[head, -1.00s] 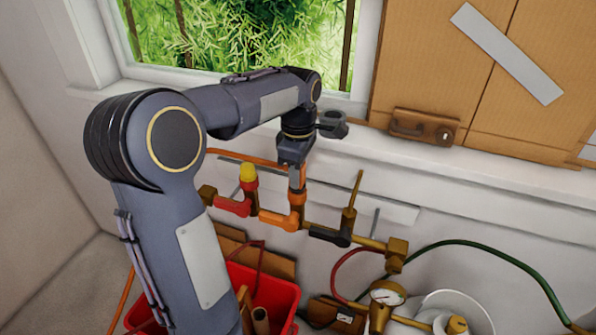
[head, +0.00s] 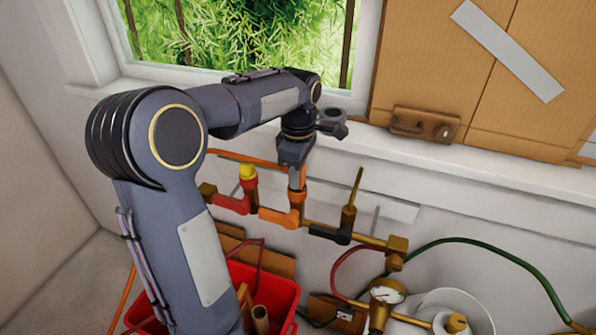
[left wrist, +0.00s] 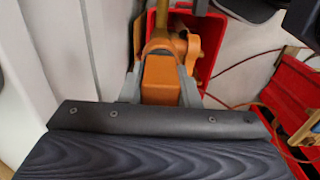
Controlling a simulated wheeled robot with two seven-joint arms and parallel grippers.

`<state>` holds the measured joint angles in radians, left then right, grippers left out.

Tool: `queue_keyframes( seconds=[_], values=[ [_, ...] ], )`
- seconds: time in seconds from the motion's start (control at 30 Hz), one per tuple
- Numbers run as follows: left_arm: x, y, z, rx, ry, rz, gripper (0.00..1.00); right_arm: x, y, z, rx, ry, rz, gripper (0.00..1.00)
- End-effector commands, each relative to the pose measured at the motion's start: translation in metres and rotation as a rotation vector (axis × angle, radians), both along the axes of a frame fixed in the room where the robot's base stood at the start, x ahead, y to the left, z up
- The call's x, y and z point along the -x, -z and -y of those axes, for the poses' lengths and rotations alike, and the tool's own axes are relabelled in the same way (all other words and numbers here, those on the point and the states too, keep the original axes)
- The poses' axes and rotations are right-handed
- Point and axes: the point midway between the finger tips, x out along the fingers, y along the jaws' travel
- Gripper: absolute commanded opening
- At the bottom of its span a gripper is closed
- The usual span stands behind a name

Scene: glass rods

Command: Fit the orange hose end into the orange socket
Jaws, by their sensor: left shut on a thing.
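My left gripper (head: 297,186) points down over the brass manifold and is shut on the orange hose end (left wrist: 160,80). In the left wrist view its grey fingers (left wrist: 160,90) stand on both sides of the orange block. The orange socket (head: 297,198) is an upright fitting on the manifold, directly under the fingers. The hose end is upright and in line with it. The fingers hide part of the joint, so I cannot tell how deep the end sits. An orange lever (head: 278,217) lies beside the socket. My right gripper is not in view.
A yellow-topped fitting (head: 248,172) with a red lever (head: 232,204) stands left of the socket. A brass stem (head: 355,190) with a black lever (head: 330,234) stands right. A red crate (head: 285,293) is below, and a gauge (head: 387,291) at lower right. The window sill is behind.

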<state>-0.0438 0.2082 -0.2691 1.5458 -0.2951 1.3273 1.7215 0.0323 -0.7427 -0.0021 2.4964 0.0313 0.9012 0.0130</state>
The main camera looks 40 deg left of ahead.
Motion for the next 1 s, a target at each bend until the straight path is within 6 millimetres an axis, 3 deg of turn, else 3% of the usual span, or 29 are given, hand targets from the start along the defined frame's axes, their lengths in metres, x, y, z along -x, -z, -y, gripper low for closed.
queue_keyframes(
  seconds=[0.13, 0.17, 0.23, 0.57, 1.0],
  values=[
    [0.0, 0.004, 0.0, 0.0, 0.0, 0.0, 0.01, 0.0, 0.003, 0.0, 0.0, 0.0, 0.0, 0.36],
    [0.0, 0.003, 0.0, 0.0, 0.0, 0.001, 0.32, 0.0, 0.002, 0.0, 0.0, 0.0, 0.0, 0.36],
    [0.0, 0.003, 0.0, 0.0, 0.0, 0.0, 0.38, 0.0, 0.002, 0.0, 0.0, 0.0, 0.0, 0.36],
    [0.0, 0.0, 0.0, 0.0, 0.0, -0.001, 0.38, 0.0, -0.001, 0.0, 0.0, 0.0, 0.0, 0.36],
    [0.0, -0.035, 0.0, 0.0, 0.0, -0.001, 0.38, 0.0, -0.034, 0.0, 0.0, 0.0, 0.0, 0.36]
  ],
)
